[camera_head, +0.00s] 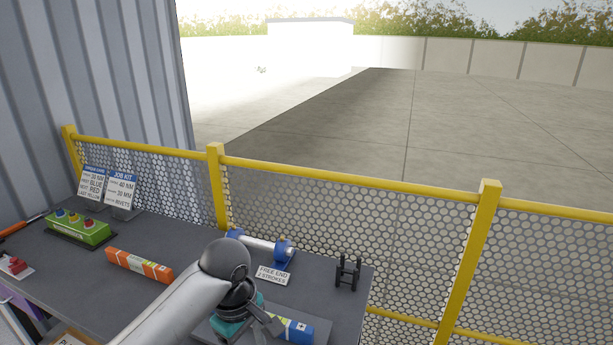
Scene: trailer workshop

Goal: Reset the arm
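My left arm comes in from the lower left, and its wrist bends down over the front part of the grey bench (75,285). My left gripper (262,328) is low over a grey tray or plate at the bottom of the view. A teal object (220,327) is partly hidden under the wrist. The gap between the fingers is hidden, so its opening is unclear. My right gripper is not in view.
A blue-ended cylinder device (262,245) stands behind my wrist, with a "free end 2 strokes" card (272,276). A black stand (348,272), an orange box (139,265), a green button box (78,229) and sign cards (121,192) are on the bench. Yellow-framed mesh fencing (340,210) borders it.

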